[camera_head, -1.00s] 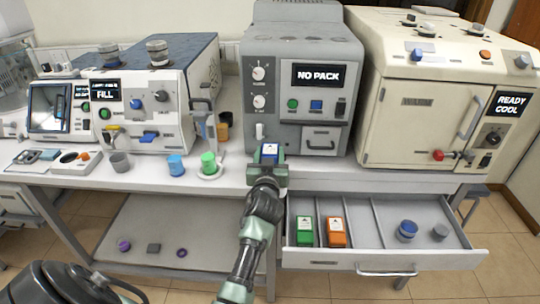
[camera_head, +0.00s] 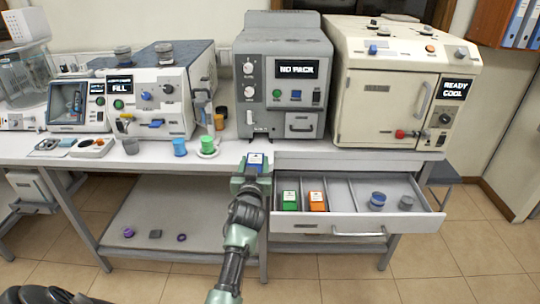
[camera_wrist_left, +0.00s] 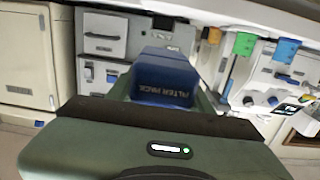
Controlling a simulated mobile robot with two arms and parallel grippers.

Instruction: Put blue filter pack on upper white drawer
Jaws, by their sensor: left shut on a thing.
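My left gripper (camera_head: 254,168) is shut on the blue filter pack (camera_head: 256,158), which has a white label on top. It holds the pack near the table's front edge, just left of the open drawer. In the left wrist view the pack (camera_wrist_left: 165,78) sits between the fingers with its lettered end towards the camera. The white drawer (camera_head: 340,228) under the table is pulled open. A green pack (camera_head: 289,200) and an orange pack (camera_head: 317,201) lie in its left compartments. My right gripper is not in view.
The grey machine (camera_head: 284,70) reading "NO PACK" stands behind the gripper. The cream oven (camera_head: 390,95) stands right of it. A blue cup (camera_head: 179,147) and a green cup (camera_head: 206,143) stand to the left. A blue-lidded round container (camera_head: 378,199) and a grey piece (camera_head: 406,203) are in the drawer's right part.

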